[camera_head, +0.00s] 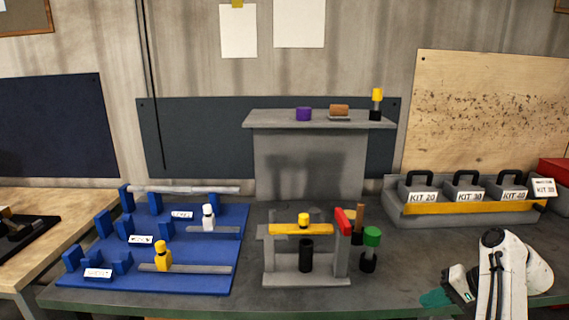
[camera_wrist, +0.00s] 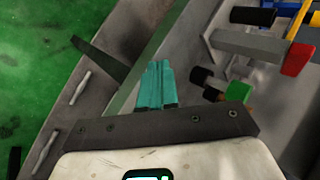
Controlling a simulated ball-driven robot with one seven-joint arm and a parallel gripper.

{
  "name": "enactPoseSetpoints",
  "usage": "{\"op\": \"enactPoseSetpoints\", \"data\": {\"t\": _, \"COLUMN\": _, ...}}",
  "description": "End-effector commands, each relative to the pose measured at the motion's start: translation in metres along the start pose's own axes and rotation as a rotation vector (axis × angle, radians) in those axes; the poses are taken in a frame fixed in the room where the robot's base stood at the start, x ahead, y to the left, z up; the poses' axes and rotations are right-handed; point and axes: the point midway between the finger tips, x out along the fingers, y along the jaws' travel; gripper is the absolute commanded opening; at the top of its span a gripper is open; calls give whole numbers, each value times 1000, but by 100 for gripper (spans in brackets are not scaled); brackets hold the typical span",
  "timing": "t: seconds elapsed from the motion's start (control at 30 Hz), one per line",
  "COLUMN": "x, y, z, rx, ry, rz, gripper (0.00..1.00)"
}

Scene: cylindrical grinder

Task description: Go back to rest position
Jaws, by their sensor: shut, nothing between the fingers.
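My gripper shows at the lower right in the head view, with its teal fingertips (camera_head: 435,298) low over the front right of the workbench (camera_head: 400,275). In the wrist view the teal fingers (camera_wrist: 157,85) are together and hold nothing. They sit near the bench's front edge, beside the green-capped black bottle (camera_wrist: 236,92). The same green-capped bottle (camera_head: 371,240) stands left of my gripper in the head view. My white arm covers part of the bench's right end.
A grey fixture with a yellow bar (camera_head: 300,229) and red handle stands mid-bench. A blue rack (camera_head: 205,265) lies left. A grey tray (camera_head: 395,212) holding KIT boxes stands behind my arm. A shelf (camera_head: 265,120) rises at the back. Green floor (camera_wrist: 40,35) shows beyond the bench.

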Motion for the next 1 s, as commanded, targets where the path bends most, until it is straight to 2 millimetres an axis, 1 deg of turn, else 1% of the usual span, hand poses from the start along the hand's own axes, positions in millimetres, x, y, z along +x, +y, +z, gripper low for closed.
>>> {"op": "enactPoseSetpoints", "data": {"t": 0.03, "x": 10, "y": 26, "z": 16, "rx": -7, "ry": 3, "rz": 55, "gripper": 0}}
{"op": "enactPoseSetpoints", "data": {"t": 0.1, "x": 18, "y": 54, "z": 35, "rx": -25, "ry": 9, "rz": 124, "gripper": 0}}
{"op": "enactPoseSetpoints", "data": {"t": 0.17, "x": 24, "y": 77, "z": 53, "rx": -45, "ry": 12, "rz": 181, "gripper": 0}}
{"op": "enactPoseSetpoints", "data": {"t": 0.2, "x": 28, "y": 90, "z": 65, "rx": -58, "ry": 12, "rz": 216, "gripper": 0}}
{"op": "enactPoseSetpoints", "data": {"t": 0.27, "x": 32, "y": 110, "z": 85, "rx": -82, "ry": 11, "rz": 270, "gripper": 0}}
{"op": "enactPoseSetpoints", "data": {"t": 0.3, "x": 35, "y": 121, "z": 98, "rx": -101, "ry": 9, "rz": 303, "gripper": 0}}
{"op": "enactPoseSetpoints", "data": {"t": 0.37, "x": 37, "y": 138, "z": 119, "rx": -127, "ry": 5, "rz": 353, "gripper": 0}}
{"op": "enactPoseSetpoints", "data": {"t": 0.4, "x": 38, "y": 148, "z": 134, "rx": -147, "ry": 1, "rz": 383, "gripper": 0}}
{"op": "enactPoseSetpoints", "data": {"t": 0.47, "x": 39, "y": 162, "z": 156, "rx": -178, "ry": -6, "rz": 428, "gripper": 0}}
{"op": "enactPoseSetpoints", "data": {"t": 0.5, "x": 39, "y": 171, "z": 171, "rx": -199, "ry": -12, "rz": 455, "gripper": 0}}
{"op": "enactPoseSetpoints", "data": {"t": 0.57, "x": 38, "y": 182, "z": 194, "rx": -232, "ry": -21, "rz": 494, "gripper": 0}}
{"op": "enactPoseSetpoints", "data": {"t": 0.6, "x": 38, "y": 188, "z": 210, "rx": -257, "ry": -28, "rz": 518, "gripper": 0}}
{"op": "enactPoseSetpoints", "data": {"t": 0.67, "x": 35, "y": 197, "z": 234, "rx": -292, "ry": -39, "rz": 551, "gripper": 0}}
{"op": "enactPoseSetpoints", "data": {"t": 0.73, "x": 31, "y": 205, "z": 262, "rx": -333, "ry": -53, "rz": 585, "gripper": 0}}
{"op": "enactPoseSetpoints", "data": {"t": 0.9, "x": 16, "y": 218, "z": 330, "rx": -433, "ry": -91, "rz": 646, "gripper": 0}}
{"op": "enactPoseSetpoints", "data": {"t": 1.0, "x": 5, "y": 220, "z": 363, "rx": -482, "ry": -110, "rz": 666, "gripper": 0}}
